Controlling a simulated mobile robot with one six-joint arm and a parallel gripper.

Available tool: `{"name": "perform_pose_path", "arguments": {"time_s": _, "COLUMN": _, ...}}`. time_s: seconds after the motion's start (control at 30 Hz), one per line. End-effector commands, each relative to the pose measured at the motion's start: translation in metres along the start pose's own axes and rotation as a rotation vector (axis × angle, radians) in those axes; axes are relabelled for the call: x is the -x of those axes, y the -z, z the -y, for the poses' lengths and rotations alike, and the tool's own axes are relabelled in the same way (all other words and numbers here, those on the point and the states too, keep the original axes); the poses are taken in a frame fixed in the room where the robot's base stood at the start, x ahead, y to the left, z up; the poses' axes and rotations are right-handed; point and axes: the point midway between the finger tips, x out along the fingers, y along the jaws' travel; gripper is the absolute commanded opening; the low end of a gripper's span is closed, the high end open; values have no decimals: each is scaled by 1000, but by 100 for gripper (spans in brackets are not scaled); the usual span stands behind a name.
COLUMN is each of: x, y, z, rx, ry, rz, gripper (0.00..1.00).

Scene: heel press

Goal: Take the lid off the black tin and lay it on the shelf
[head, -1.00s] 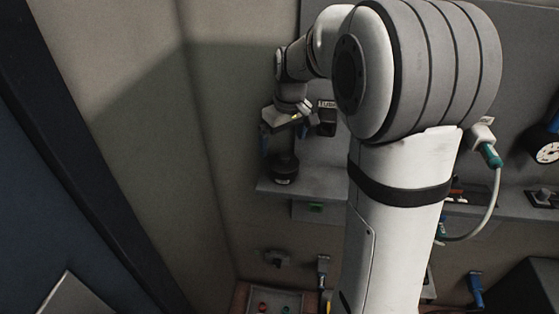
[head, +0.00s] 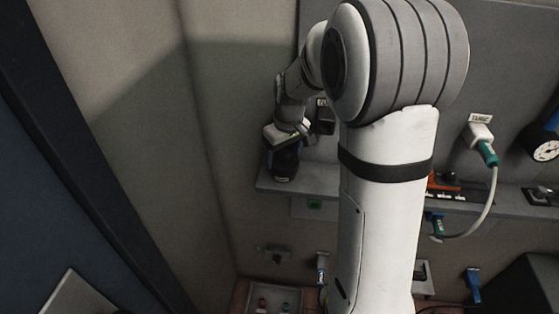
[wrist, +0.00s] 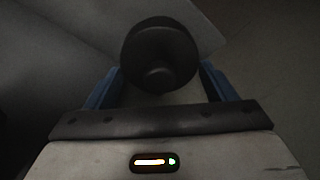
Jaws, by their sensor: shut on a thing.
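The black tin (head: 284,169) stands upright at the left end of the grey shelf (head: 330,181) in the head view. Its round dark lid (wrist: 158,45) with a small knob fills the top middle of the wrist view. My gripper (head: 284,152) points down over the tin. In the wrist view its blue fingers lie on both sides of the lid, and my gripper is shut on the lid. The lid looks still on the tin in the head view. The seam between lid and tin is too dark to see, and the far fingertip is partly hidden.
A dark labelled box (head: 325,118) is on the wall right of my gripper. A white plug with a cable (head: 481,139) and a dial gauge (head: 546,150) are further right. The shelf right of the tin is partly hidden by my arm.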

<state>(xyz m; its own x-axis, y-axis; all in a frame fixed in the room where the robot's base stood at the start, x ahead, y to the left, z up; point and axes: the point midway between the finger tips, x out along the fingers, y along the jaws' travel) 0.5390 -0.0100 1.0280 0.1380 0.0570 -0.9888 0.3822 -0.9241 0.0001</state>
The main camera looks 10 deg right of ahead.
Motion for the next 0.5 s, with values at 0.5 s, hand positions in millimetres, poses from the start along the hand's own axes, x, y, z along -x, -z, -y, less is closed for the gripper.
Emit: {"name": "perform_pose_path", "arguments": {"time_s": 0.5, "x": 9, "y": 2, "z": -1, "rx": 0, "ry": -2, "rz": -3, "gripper": 64}}
